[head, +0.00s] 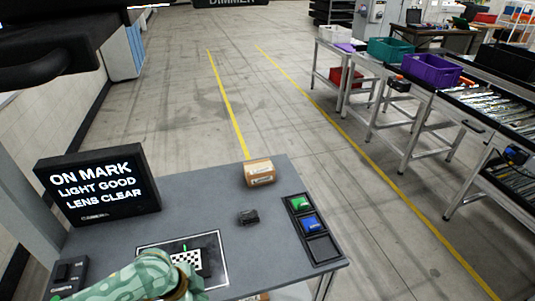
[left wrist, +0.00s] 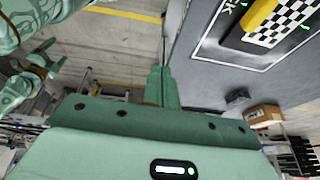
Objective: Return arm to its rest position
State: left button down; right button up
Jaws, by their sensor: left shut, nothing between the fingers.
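My left gripper (left wrist: 158,85) shows in the left wrist view with its two green fingers together and nothing between them. It is apart from the table, over the floor beside it in that view. A green patterned link of my arm (head: 150,275) shows at the bottom of the head view, over the near edge of the black mat (head: 219,262); no fingers show there. More green links of mine show at the left of the wrist view. I cannot make out my right gripper.
The grey table (head: 200,222) holds a black screen (head: 98,184), a cardboard box (head: 260,173), a small dark block (head: 248,217) and a tray (head: 326,249) with green and blue pieces. A checkered plate (head: 187,261) lies on the mat. Open floor lies beyond; benches stand right.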

pick_arm(q)
jog(key=s+d+r+n+t, duration=0.1)
jog(key=d+r+n+t, duration=0.1)
jog(key=d+r+t, duration=0.3)
jog(key=s+a+r+n+y, duration=0.3)
jog(key=a+r+y, duration=0.1)
jog(key=a, duration=0.5)
jog(key=s+a+r+n+y, duration=0.3)
jog(key=s+a+y, duration=0.1)
jog(key=a, duration=0.5)
jog(key=s+d+f+g+h+b, duration=0.1)
jog(key=s+d+f+b, duration=0.3)
jog(key=f, duration=1.5)
jog(key=s+d+f+g+h+b, duration=0.15)
jog(key=f+b, duration=0.45)
jog(key=f, duration=1.3)
jog(key=s+a+f+n+g+h+b, duration=0.1)
jog(key=s+f+n+g+b, duration=0.2)
jog(key=s+f, duration=1.5)
notch_tip(320, 180, down, 4)
jog(key=b, duration=0.4)
jog(key=shift+s+r+h, duration=0.25)
jog(key=shift+s+h, duration=0.1)
pick_arm(e)
notch_tip(320, 180, down, 18)
jog(key=s, duration=0.2)
jog(key=shift+r+g, duration=0.25)
jog(key=shift+g, duration=0.15)
